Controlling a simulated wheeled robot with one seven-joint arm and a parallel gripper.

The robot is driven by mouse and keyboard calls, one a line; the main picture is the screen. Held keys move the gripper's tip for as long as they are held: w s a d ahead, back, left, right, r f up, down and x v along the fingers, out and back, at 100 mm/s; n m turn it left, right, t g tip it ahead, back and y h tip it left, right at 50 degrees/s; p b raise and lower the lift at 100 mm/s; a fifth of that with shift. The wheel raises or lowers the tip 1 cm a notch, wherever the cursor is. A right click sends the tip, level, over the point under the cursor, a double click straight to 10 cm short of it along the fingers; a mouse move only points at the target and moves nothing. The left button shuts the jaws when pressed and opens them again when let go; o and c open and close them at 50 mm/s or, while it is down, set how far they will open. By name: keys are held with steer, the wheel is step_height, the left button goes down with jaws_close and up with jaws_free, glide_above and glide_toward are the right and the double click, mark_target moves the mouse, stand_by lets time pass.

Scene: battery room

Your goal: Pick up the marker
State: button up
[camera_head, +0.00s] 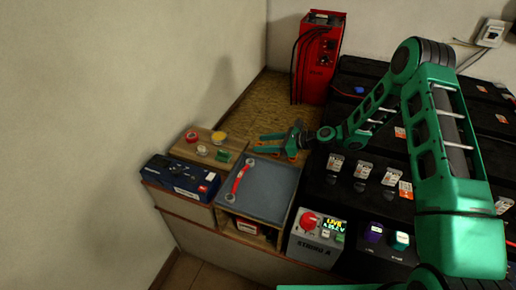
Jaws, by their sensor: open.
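I cannot make out a marker in the head view; it may be hidden or too small to tell. My gripper (261,144) is open, its two green fingers pointing left. It appears above the back edge of the grey mat (262,197), near the brown textured board behind it. Nothing shows between the fingertips. A small orange patch shows beside the gripper's base; I cannot tell whether it is a separate thing.
A red and silver wrench (239,180) lies on the mat. A red charger (318,60) stands behind. Black batteries (350,190) fill the right. A grey control box (314,236) stands in front.

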steer(key=shift+x, duration=0.95)
steer(key=c, duration=1.1)
steer(key=shift+r, duration=0.15)
